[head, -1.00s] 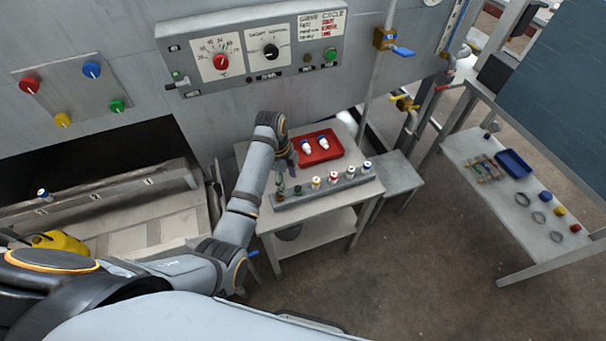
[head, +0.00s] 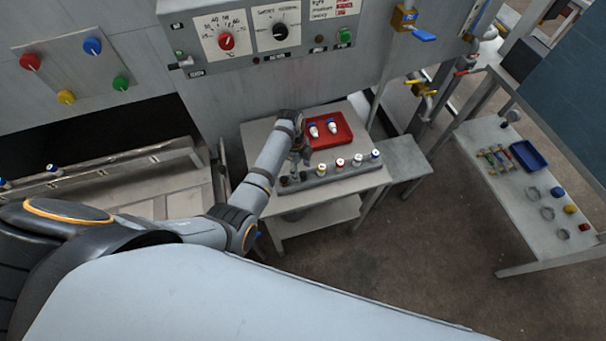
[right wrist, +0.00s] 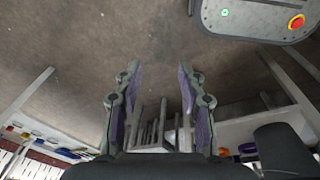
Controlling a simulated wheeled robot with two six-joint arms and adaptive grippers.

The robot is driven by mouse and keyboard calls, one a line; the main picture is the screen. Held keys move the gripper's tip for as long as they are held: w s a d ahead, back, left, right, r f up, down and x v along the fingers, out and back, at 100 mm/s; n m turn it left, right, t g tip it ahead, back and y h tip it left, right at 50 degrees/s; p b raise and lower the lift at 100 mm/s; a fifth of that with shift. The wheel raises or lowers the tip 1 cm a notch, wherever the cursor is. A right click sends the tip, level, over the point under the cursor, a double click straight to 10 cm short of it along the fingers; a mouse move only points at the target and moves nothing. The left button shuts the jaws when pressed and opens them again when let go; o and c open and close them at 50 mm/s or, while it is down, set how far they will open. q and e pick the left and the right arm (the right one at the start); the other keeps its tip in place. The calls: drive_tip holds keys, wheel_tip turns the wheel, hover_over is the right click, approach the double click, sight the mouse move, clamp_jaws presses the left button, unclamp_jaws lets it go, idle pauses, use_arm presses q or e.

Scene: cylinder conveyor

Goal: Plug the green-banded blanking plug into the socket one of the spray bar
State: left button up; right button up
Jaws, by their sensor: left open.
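The grey plug rack (head: 330,170) stands on the table, with several white plugs with coloured bands along its middle and right. My left gripper (head: 300,158) is open, above the left end of the rack. Its fingers and wrist hide part of that end, and I cannot make out a green-banded plug there. The spray bar (head: 110,163) runs along the trough at the left, with small plugs (head: 52,170) on its left part; its socket numbers are too small to read surely. In the right wrist view my right gripper (right wrist: 159,75) is open and empty over the floor.
A red tray (head: 335,135) with two white plugs lies behind the rack. A control panel (head: 265,35) is on the wall above. A side table (head: 530,210) at the right holds a blue tray (head: 528,156) and rings. Open floor lies between the tables.

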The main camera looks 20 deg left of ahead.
use_arm(q)
wheel_tip(320, 180, down, 2)
drive_tip(key=shift+s+d+f, duration=0.1)
drive_tip(key=shift+d, duration=0.05)
drive_tip(key=c, duration=1.1)
use_arm(e)
drive_tip(key=s, duration=0.2)
drive_tip(key=shift+s, duration=0.3)
use_arm(q)
drive_tip(key=shift+c, duration=0.2)
